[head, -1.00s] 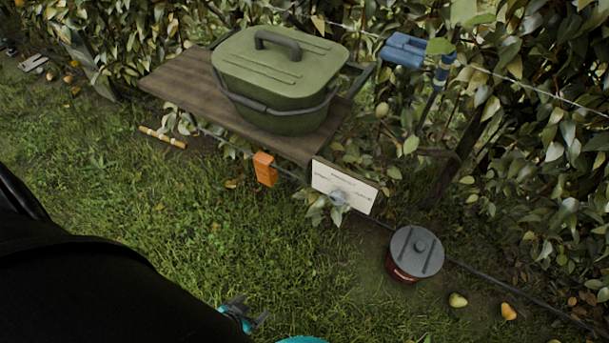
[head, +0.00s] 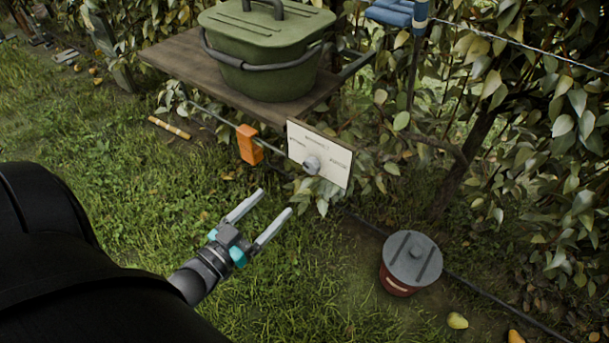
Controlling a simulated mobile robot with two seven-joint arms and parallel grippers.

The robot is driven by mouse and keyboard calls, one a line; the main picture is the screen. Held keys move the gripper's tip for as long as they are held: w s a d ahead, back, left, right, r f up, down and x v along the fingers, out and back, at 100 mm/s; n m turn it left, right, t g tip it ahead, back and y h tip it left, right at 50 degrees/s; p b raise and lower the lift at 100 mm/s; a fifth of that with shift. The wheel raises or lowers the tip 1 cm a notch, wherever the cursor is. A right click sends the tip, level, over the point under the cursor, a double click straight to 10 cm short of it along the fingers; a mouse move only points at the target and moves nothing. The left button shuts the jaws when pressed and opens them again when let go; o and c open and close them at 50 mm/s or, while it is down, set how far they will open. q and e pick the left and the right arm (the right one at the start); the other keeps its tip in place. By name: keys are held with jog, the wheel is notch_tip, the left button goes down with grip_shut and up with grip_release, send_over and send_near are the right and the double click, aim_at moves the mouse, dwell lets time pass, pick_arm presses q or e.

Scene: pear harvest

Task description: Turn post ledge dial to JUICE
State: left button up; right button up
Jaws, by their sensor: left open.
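The dial (head: 312,165) is a small grey knob on a white label plate (head: 334,163) fixed at the front right corner of the wooden ledge (head: 185,62). The plate carries small printed words that I cannot read surely, so the dial's setting is unclear. My left gripper (head: 267,205) is open and empty, below and left of the dial, over the grass. Its two fingers point up and right toward the plate and do not touch it. My right gripper is not in the picture.
A green lidded tub (head: 265,60) stands on the ledge. An orange block (head: 249,145) hangs at its front edge, left of the plate. A red bucket with a grey lid (head: 411,262) stands on the ground at right, near a fallen pear (head: 457,320). Leafy hedge and wire lie behind.

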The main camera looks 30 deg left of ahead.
aim_at(309, 169)
pick_arm(q)
jog(key=w+b, duration=0.1)
jog(key=w, duration=0.2)
jog(key=w+b, duration=0.1)
jog(key=w, duration=0.3)
jog(key=w+d+b, duration=0.1)
jog(key=w, duration=0.3)
jog(key=shift+w+f+b, duration=0.1)
jog(key=shift+w+b, duration=0.15)
jog(key=shift+b, duration=0.05)
jog(key=shift+w, duration=0.5)
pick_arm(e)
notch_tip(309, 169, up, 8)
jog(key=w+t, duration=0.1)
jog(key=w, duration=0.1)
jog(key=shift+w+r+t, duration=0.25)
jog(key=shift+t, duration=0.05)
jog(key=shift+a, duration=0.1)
pick_arm(q)
grip_shut()
